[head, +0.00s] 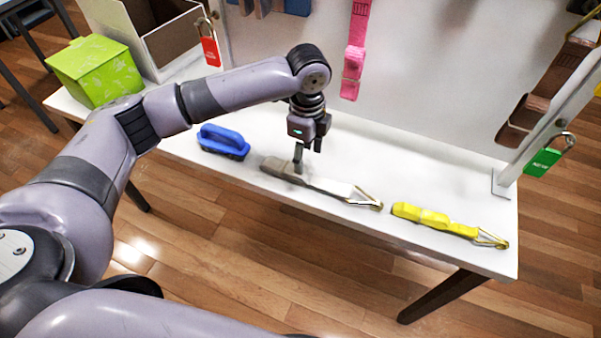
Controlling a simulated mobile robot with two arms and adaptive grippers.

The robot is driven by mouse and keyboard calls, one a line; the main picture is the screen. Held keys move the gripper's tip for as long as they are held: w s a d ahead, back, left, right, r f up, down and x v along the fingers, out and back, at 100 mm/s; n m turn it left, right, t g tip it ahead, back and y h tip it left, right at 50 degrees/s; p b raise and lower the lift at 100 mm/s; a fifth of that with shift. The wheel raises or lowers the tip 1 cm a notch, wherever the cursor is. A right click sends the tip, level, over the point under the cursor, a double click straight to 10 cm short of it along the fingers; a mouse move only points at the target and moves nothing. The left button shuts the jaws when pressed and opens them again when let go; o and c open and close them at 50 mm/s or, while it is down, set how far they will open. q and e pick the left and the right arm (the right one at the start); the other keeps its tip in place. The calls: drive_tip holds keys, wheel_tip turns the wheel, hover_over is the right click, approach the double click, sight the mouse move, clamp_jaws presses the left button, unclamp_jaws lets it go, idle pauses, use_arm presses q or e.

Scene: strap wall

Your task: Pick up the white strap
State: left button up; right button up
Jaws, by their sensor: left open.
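The white strap (330,187) lies flat on the white table, in the middle of its front part. Its left part looks greyer, partly in shade, and its right end carries a metal triangle hook. My left gripper (308,156) points down over the strap's left part with its fingers apart. One fingertip hides a bit of the strap; I cannot tell whether it touches it. My right gripper is not in view.
A blue brush-like object (223,141) lies left of the strap, a yellow strap (433,218) right of it. A pink strap (354,50) and brown straps (540,95) hang behind. A green box (97,72) and red (210,48) and green (543,161) padlocks flank the panel.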

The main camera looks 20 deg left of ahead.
sight(305, 173)
use_arm(q)
drive_tip(key=shift+f+p, duration=0.5)
drive_tip(key=shift+f, duration=3.35)
drive_tip(key=shift+r, duration=0.1)
clamp_jaws()
